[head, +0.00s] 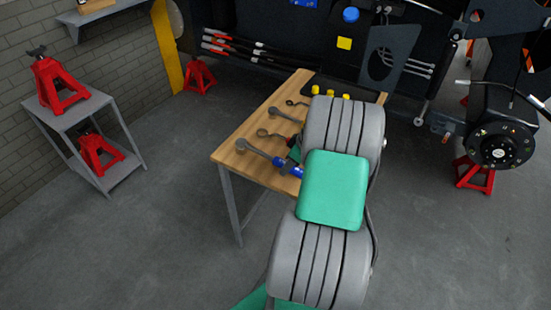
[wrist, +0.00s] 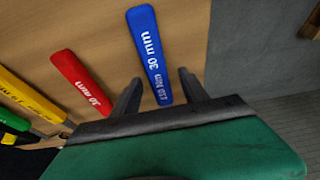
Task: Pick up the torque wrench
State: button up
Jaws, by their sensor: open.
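Several wrenches lie on the wooden table. The nearest one in the head view has a grey round head (head: 242,146) and a blue handle (head: 288,169). In the wrist view its blue handle (wrist: 146,42) carries white lettering that seems to read "30 mm" and a Nm value. My gripper (wrist: 158,76) is open, with one finger on each side of the blue handle's lower part. I cannot tell whether the fingers touch it. The wrench's head is outside the wrist view, and my arm partly hides the handles in the head view.
A red handle (wrist: 82,82) lies just left of the blue one, with a yellow handle (wrist: 30,95) farther left. The wooden table (head: 232,152) has its edge close to the blue handle. A grey shelf (head: 72,112) with red jack stands is at left. Dark chassis stands behind.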

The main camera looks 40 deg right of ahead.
jog(key=shift+w+f, duration=0.25)
jog(key=shift+f, duration=0.3)
jog(key=shift+c, duration=0.3)
jog(key=c, duration=1.1)
grip_shut()
jog(key=shift+r, duration=0.15)
